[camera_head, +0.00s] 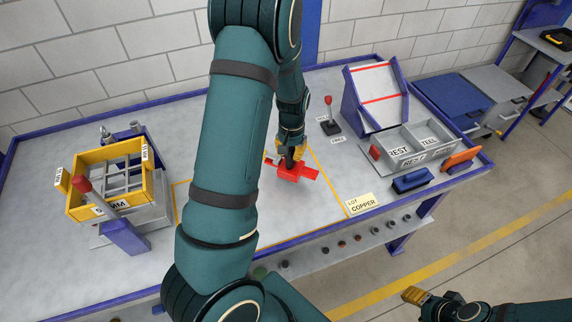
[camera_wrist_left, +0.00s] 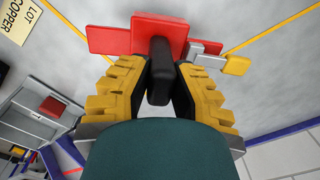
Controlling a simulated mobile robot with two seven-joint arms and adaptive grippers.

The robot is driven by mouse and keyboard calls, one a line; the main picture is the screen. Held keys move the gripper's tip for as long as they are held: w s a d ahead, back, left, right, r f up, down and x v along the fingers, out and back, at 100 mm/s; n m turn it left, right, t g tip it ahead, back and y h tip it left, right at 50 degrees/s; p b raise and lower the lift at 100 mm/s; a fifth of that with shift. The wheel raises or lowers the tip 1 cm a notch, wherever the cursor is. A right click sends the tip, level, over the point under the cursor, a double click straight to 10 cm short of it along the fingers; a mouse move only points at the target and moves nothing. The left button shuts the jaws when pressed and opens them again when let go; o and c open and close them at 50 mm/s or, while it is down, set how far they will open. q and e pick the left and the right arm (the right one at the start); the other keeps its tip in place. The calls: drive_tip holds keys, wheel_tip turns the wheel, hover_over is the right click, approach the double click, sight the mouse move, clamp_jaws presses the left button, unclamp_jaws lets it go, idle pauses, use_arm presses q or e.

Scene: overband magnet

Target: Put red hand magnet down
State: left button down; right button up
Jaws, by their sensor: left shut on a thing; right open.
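The red hand magnet (camera_head: 296,172) is at the table's middle, inside the yellow-lined area. I cannot tell whether its underside touches the table. In the left wrist view its red body (camera_wrist_left: 118,36) shows with a black handle (camera_wrist_left: 160,80) between the yellow fingers. My left gripper (camera_head: 289,158) is shut on this handle from above; it also shows in the left wrist view (camera_wrist_left: 158,88). My right gripper (camera_head: 418,296) is open and empty, low over the floor in front of the table, partly seen.
A yellow sorting frame (camera_head: 105,153) stands at the left. A sloped blue chute (camera_head: 372,95), a grey two-part bin (camera_head: 410,148), a small lever (camera_head: 329,116) and a blue block (camera_head: 412,181) are at the right. A "LOT COPPER" card (camera_head: 361,202) lies near the front edge.

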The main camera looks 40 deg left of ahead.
sight(290, 161)
use_arm(q)
drive_tip(key=shift+f, duration=2.2)
drive_tip(key=c, duration=1)
unclamp_jaws()
drive_tip(key=shift+o, duration=0.2)
drive_tip(key=shift+r, duration=0.1)
